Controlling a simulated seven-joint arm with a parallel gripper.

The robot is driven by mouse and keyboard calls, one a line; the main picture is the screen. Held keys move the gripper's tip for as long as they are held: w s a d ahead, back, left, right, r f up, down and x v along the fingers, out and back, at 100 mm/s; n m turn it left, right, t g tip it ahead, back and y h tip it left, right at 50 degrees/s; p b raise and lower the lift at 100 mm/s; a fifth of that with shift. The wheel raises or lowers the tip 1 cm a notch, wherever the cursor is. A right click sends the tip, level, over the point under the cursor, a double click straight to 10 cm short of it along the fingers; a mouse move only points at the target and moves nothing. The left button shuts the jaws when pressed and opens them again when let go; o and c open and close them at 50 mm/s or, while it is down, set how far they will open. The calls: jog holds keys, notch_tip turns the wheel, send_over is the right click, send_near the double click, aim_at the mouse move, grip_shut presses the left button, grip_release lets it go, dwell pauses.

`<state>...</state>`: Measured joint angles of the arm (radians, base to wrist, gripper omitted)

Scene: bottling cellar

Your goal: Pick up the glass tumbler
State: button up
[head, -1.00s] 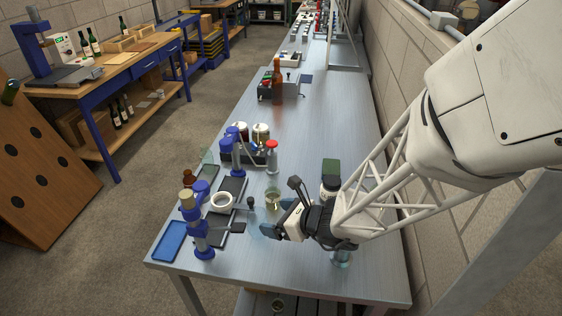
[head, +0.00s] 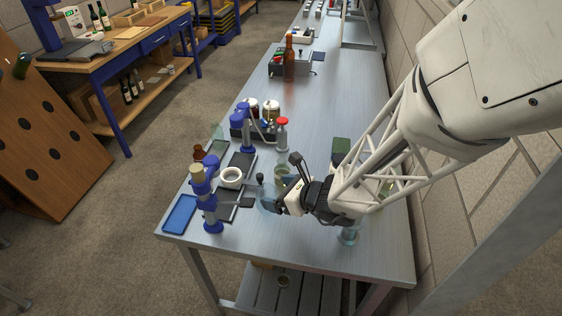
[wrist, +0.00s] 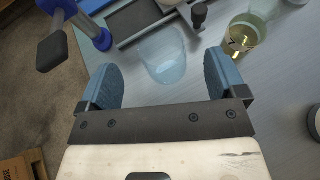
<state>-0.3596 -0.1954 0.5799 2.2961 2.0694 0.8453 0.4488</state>
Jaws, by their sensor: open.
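The glass tumbler (wrist: 163,50) is clear, with a pale blue tint, and stands on the metal bench. In the wrist view it lies ahead of and between the two blue fingers of my gripper (wrist: 160,75), with a gap on each side. My gripper is open and holds nothing. In the head view my gripper (head: 271,203) is low over the bench, pointing left. The tumbler (head: 266,195) shows there as a faint bluish shape at the fingertips, partly hidden by them.
A glass with yellowish liquid (wrist: 240,42) stands just beyond the right finger. A blue bench tool (head: 210,205), a white ring (head: 231,178) and a blue tray (head: 180,214) are to the left. A red-capped bottle (head: 282,135) stands behind.

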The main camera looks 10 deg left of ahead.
aim_at(259, 189)
jog(key=shift+a, duration=0.1)
jog(key=shift+x, duration=2.5)
jog(key=shift+f, duration=0.1)
jog(key=c, duration=1)
jog(key=shift+c, duration=0.2)
jog(key=shift+r, duration=0.9)
jog(key=s+d+r, duration=0.3)
jog(key=s+d, duration=0.6)
jog(key=s, duration=0.4)
